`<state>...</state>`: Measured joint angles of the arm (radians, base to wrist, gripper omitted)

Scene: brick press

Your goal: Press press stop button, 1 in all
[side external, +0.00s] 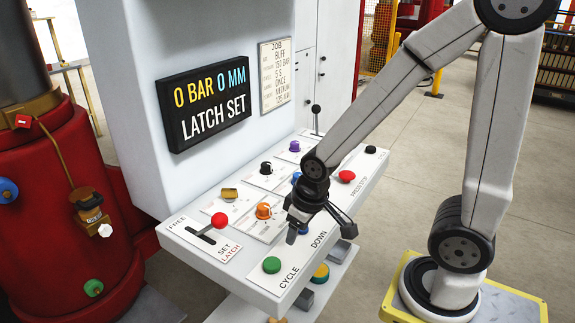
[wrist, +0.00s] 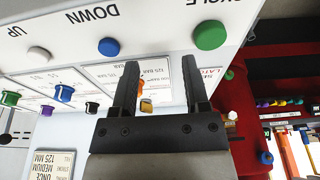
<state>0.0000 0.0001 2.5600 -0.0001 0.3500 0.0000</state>
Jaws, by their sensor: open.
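The red press stop button (side external: 347,176) stands on the right part of the sloped panel in the side external view, beside the label PRESS STOP. It is not seen in the wrist view. My gripper (side external: 320,231) is open and empty over the front of the panel, to the left of and nearer the camera than the red button, and apart from it. In the wrist view my gripper (wrist: 159,75) shows two spread dark fingers with nothing held between them.
A green button (side external: 271,264) and a blue button (wrist: 110,47) are near my gripper. A red-knobbed lever (side external: 219,219), an orange knob (side external: 263,211) and a purple knob (side external: 294,146) stand on the panel. The display (side external: 204,104) reads 0 BAR 0 MM LATCH SET.

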